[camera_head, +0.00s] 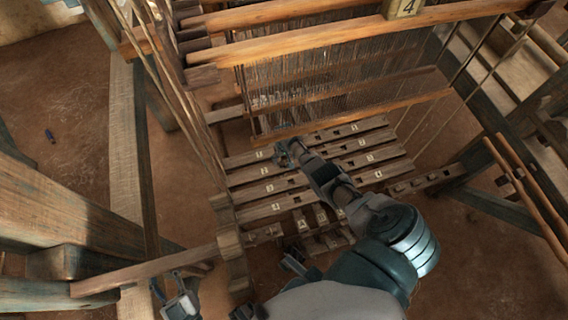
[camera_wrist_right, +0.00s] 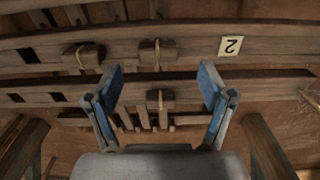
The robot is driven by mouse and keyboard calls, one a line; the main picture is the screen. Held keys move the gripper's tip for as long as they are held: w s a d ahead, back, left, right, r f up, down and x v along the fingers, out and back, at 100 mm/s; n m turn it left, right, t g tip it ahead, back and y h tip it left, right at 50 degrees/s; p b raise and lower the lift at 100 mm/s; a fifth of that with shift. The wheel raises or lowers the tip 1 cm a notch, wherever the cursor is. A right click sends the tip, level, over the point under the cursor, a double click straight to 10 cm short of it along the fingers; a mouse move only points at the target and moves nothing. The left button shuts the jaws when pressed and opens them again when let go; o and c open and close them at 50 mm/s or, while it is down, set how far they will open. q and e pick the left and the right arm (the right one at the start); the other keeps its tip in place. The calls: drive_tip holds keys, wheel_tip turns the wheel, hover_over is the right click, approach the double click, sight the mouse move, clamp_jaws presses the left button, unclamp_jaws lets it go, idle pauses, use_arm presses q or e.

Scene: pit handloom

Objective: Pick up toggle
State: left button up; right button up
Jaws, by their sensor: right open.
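Small wooden toggles with pale cord through them sit on the slatted bars in the right wrist view: one at left (camera_wrist_right: 82,57), one at upper middle (camera_wrist_right: 157,52), and one at lower middle (camera_wrist_right: 160,100). I cannot tell which one the task means. My right gripper (camera_wrist_right: 162,82) is open, its blue-padded fingers on either side of the lower middle toggle in the picture; contact is not visible. In the head view, this gripper (camera_head: 284,153) is over the upper numbered bars and hides part of them. My left gripper (camera_head: 168,285) is low at left, its jaws unclear.
Numbered wooden bars (camera_head: 275,187) with square holes lie below the loom's heddles (camera_head: 335,75). A number 2 tag (camera_wrist_right: 231,46) is right of the toggles. Thick wooden beams (camera_head: 60,212) stand at left. Taut cords run down both sides. A small blue object (camera_head: 50,135) lies on the floor.

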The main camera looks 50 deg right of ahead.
sight(285, 163)
drive_tip(key=f, duration=0.1)
drive_tip(key=f+b, duration=0.2)
drive_tip(key=shift+s+a, duration=0.2)
drive_tip(key=shift+s, duration=0.1)
drive_tip(key=shift+d+f+b, duration=0.2)
drive_tip(key=shift+f+b, duration=0.05)
drive_tip(key=shift+f, duration=0.25)
drive_tip(key=shift+d+f+b, duration=0.2)
drive_tip(key=shift+f+b, duration=0.05)
drive_tip(key=shift+f, duration=0.25)
drive_tip(key=shift+w+d+f, duration=0.1)
drive_tip(key=shift+w, duration=0.1)
drive_tip(key=shift+a+r, duration=0.2)
drive_tip(key=shift+a, duration=0.05)
drive_tip(key=shift+c, duration=1)
drive_tip(key=shift+a+r, duration=0.1)
drive_tip(key=c, duration=0.8)
use_arm(q)
drive_tip(key=s+a+r+n+t, duration=0.1)
drive_tip(key=s+a+r+t, duration=0.1)
drive_tip(key=s+r+t, duration=0.3)
drive_tip(key=shift+a+r+t, duration=0.25)
drive_tip(key=shift+r+t, duration=0.1)
drive_tip(key=shift+t, duration=0.35)
use_arm(e)
drive_tip(key=shift+c, duration=0.4)
